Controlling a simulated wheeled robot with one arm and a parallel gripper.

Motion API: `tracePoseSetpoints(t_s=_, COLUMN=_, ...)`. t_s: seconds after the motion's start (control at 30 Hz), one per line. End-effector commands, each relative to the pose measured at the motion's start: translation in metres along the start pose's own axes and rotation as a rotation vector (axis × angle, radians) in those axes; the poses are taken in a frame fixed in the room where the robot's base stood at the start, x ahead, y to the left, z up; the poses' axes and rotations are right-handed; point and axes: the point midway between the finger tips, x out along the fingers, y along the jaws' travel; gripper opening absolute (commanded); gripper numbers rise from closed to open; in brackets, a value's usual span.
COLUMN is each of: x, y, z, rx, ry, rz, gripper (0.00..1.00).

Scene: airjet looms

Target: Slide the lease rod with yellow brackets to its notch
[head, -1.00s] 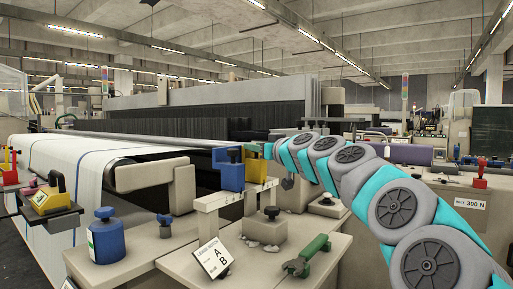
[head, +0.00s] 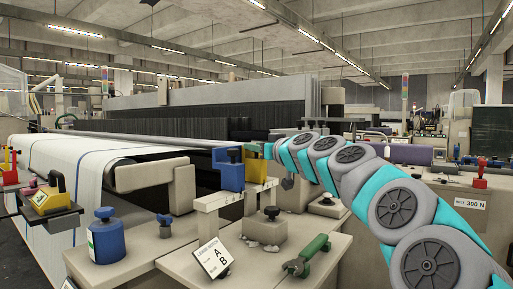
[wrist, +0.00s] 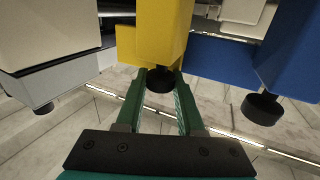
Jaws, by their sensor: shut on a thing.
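The yellow bracket (head: 256,167) stands behind and right of the blue bracket (head: 230,175), at the near end of the long lease rods (head: 165,139). In the wrist view the yellow bracket (wrist: 158,30) fills the top middle, with a dark round knob (wrist: 160,82) below it. My gripper (wrist: 161,88) has its green fingers on either side of this knob, shut on it. The blue bracket (wrist: 220,62) is just to the right. A pale rail with tick marks (head: 222,201) stands below the brackets in the head view. I cannot make out the notch.
A blue knobbed can (head: 106,236) stands at the left. White cloth (head: 65,180) covers the loom's left side. A beige arm (head: 150,175) lies left of the brackets.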

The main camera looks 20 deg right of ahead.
Motion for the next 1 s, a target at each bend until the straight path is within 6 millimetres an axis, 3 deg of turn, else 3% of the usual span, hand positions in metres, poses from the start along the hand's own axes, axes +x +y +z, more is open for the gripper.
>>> tracePoseSetpoints(t_s=0.27, x=0.001, y=0.004, z=0.001, rx=0.000, ry=0.002, rz=0.002, gripper=0.00)
tracePoseSetpoints(t_s=0.7, x=0.016, y=0.041, z=-0.001, rx=0.000, ry=0.007, rz=0.003, gripper=0.00)
tracePoseSetpoints(t_s=1.0, x=0.020, y=0.051, z=-0.001, rx=0.000, ry=0.003, rz=0.002, gripper=0.00)
